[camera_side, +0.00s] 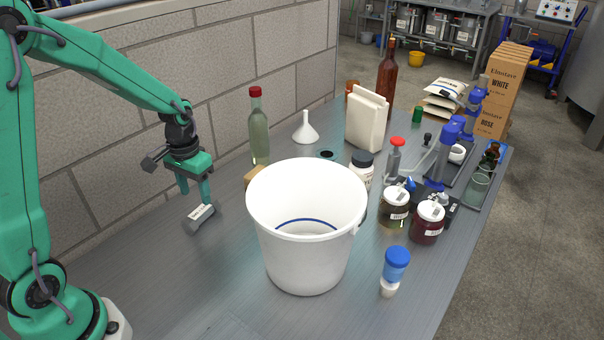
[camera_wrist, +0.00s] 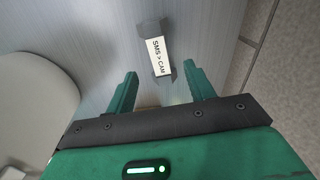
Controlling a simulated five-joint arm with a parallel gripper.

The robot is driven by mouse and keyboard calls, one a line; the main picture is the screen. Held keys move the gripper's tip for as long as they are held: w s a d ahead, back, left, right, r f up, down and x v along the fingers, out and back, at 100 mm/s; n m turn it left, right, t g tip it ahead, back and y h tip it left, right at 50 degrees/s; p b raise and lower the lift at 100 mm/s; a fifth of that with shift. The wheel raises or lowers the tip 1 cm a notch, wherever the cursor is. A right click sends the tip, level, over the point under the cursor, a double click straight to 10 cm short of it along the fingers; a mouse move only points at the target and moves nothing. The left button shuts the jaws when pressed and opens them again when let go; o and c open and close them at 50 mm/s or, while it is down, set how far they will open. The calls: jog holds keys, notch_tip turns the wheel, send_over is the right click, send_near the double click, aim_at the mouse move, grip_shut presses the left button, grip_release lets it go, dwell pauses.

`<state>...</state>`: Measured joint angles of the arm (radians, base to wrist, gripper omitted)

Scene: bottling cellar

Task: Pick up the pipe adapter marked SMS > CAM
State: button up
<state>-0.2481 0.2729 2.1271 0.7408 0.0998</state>
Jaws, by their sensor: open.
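The pipe adapter marked SMS > CAM (camera_wrist: 159,58) is a grey piece with a white label, lying on the metal table. In the side view the adapter (camera_side: 201,217) lies at the left, near the wall, with its label facing up. My gripper (camera_wrist: 160,80) is open, and its two green fingers point toward the adapter. In the wrist view the adapter's near end shows between and just ahead of the fingertips. In the side view my gripper (camera_side: 193,202) is right at the adapter; I cannot tell whether a finger touches it.
A large white bucket (camera_side: 305,203) stands right of the adapter. A green bottle (camera_side: 258,130), a white funnel (camera_side: 305,128) and a paper bag (camera_side: 366,119) stand farther back. Jars (camera_side: 428,222) and a blue-topped item (camera_side: 396,265) stand at the right. The table's front left is clear.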

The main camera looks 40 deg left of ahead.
aim_at(200, 210)
jog(key=shift+f, duration=1)
jog(key=shift+f, duration=0.1)
jog(key=shift+f, duration=2.5)
jog(key=shift+c, duration=0.4)
grip_shut()
